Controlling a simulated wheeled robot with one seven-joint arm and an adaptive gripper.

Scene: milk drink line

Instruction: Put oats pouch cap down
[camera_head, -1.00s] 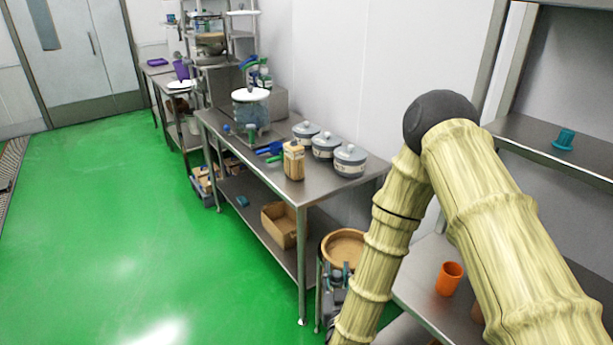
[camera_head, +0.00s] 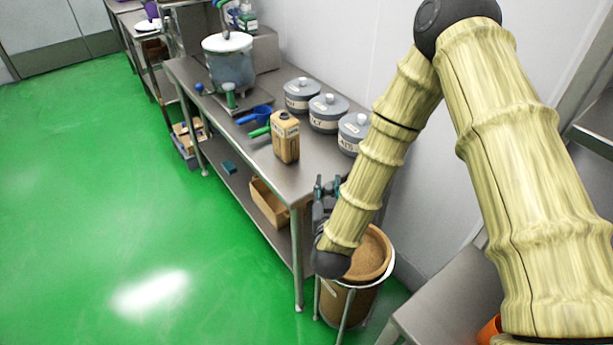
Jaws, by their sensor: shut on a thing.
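My gripper (camera_head: 328,187) is over the near right corner of the steel table (camera_head: 288,185), fingers pointing up in the picture. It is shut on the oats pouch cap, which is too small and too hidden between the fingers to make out. A tan pouch (camera_head: 286,142) with a dark spot on top and a label stands upright on the table, to the left of and beyond my gripper, apart from it.
Lidded grey jars (camera_head: 328,114) stand along the wall side. A blue scoop (camera_head: 259,113), a green-handled tool (camera_head: 260,131) and a large white-lidded pot (camera_head: 229,65) are farther back. A brown bin (camera_head: 347,300) stands below my wrist.

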